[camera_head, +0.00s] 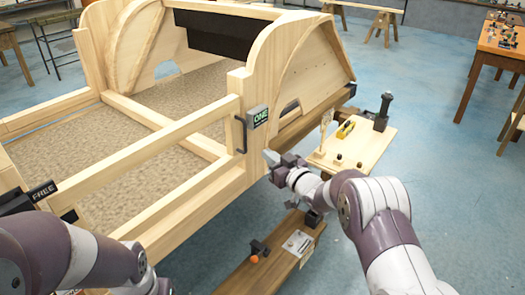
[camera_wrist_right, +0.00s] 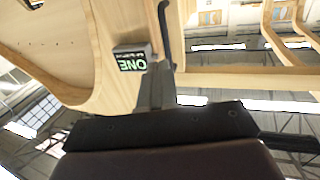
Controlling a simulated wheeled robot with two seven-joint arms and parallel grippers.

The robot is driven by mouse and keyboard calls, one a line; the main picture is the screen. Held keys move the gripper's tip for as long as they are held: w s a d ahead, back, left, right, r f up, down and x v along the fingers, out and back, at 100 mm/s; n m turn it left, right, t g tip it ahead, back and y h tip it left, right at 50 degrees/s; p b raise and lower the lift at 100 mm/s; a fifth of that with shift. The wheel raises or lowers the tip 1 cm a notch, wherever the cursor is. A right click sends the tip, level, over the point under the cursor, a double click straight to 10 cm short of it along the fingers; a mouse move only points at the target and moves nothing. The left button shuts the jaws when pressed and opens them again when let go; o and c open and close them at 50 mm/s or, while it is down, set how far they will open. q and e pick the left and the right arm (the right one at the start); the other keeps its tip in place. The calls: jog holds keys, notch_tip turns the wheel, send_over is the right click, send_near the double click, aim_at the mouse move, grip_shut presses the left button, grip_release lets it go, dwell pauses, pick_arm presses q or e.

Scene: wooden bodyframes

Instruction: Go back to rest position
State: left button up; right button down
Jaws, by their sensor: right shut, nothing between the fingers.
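My right gripper (camera_head: 270,157) is shut and empty, just right of the wooden bodyframe (camera_head: 190,118). It points toward the frame's front corner, near a dark block marked ONE (camera_head: 258,116) and a black handle (camera_head: 240,135). In the right wrist view the narrow shut fingers (camera_wrist_right: 157,88) appear beside the ONE block (camera_wrist_right: 130,58), with the black handle (camera_wrist_right: 165,35) just above. I cannot tell whether the fingers touch the frame.
A wooden board (camera_head: 368,146) with small tools lies right of my right gripper. A low wooden beam (camera_head: 235,282) with a black clamp and an orange ball is below it. Blue floor (camera_head: 425,95) is open at the right.

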jog(key=s+d+f+m+g+h, duration=0.3)
jog(key=s+d+f+g+h, duration=0.3)
jog(key=s+d+f, duration=0.45)
jog(key=s+d+f+m+g+h, duration=0.1)
jog(key=s+g+h, duration=0.1)
jog(key=s, duration=0.5)
jog(key=s+d+f+m+g+h, duration=0.1)
jog(key=s+d+g, duration=0.1)
jog(key=s, duration=0.4)
jog(key=s+a+r+m+g, duration=0.1)
jog(key=s+r+g, duration=0.1)
jog(key=s, duration=0.6)
jog(key=s+a+r+g, duration=0.1)
jog(key=s+a+g, duration=0.15)
jog(key=s, duration=0.45)
notch_tip(320, 180, up, 16)
jog(key=p, duration=1.4)
jog(key=shift+d+t, duration=0.3)
jog(key=shift+t, duration=0.05)
jog(key=shift+w+f, duration=0.1)
jog(key=shift+w, duration=0.1)
